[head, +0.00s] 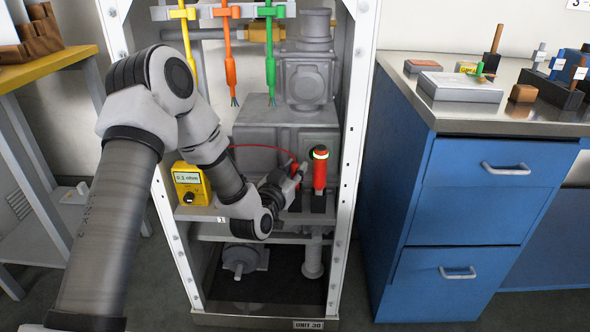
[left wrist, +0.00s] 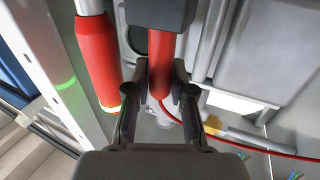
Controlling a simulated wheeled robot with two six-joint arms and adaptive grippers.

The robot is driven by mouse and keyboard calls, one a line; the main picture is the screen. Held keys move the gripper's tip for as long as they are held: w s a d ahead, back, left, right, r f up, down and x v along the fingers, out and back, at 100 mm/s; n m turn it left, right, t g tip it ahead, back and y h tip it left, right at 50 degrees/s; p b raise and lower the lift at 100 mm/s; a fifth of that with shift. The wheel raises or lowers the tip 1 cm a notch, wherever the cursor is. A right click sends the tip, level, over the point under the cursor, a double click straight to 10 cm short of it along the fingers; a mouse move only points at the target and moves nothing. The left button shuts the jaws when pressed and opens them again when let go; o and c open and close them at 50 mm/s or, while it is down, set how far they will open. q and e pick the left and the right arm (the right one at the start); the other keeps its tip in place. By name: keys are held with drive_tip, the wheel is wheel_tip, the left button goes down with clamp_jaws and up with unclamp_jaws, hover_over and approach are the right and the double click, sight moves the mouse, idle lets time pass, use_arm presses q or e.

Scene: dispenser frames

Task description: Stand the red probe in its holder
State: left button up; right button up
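The red probe (left wrist: 161,65) is between the fingers of my left gripper (left wrist: 160,80). The fingers sit close on both sides of it and look shut on it. In the head view the gripper (head: 296,177) reaches into the cabinet from the left and mostly hides the probe. A red cable (left wrist: 172,118) runs from the probe to the yellow meter (head: 190,183). In the left wrist view a dark block (left wrist: 160,12), apparently the holder, lines up with the probe's far end. I cannot tell whether the probe is fully seated. My right gripper is not in view.
A red lamp (head: 320,170) with a lit green ring stands just right of the probe; it also shows in the left wrist view (left wrist: 97,62). Cabinet posts (head: 358,130) flank the opening. A blue counter (head: 480,190) stands right.

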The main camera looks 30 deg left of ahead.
use_arm(q)
drive_tip(key=shift+o, duration=0.6)
drive_tip(key=shift+r, duration=0.15)
drive_tip(key=shift+s, duration=0.15)
drive_tip(key=s+d+p, duration=0.2)
drive_tip(key=s, duration=1)
drive_tip(key=s+d+f+m+g+h, duration=0.1)
drive_tip(key=s+d+f+g, duration=0.25)
drive_tip(key=f, duration=0.45)
drive_tip(key=s+d+f+g+h, duration=0.1)
drive_tip(key=s+d+f+g, duration=0.25)
drive_tip(key=f, duration=0.35)
drive_tip(key=s+d+f+m+g+h, duration=0.1)
drive_tip(key=s+d+f+g+h, duration=0.2)
drive_tip(key=f, duration=0.5)
drive_tip(key=s+d+f+g+y, duration=0.1)
drive_tip(key=s+f+g, duration=0.3)
drive_tip(key=s, duration=0.4)
drive_tip(key=s+d+f+g+y, duration=0.1)
drive_tip(key=s+f+g, duration=0.3)
drive_tip(key=s, duration=0.3)
wheel_tip(320, 180, up, 28)
drive_tip(key=p, duration=2.8)
drive_tip(key=shift+f+n, duration=0.25)
drive_tip(key=shift+n, duration=0.05)
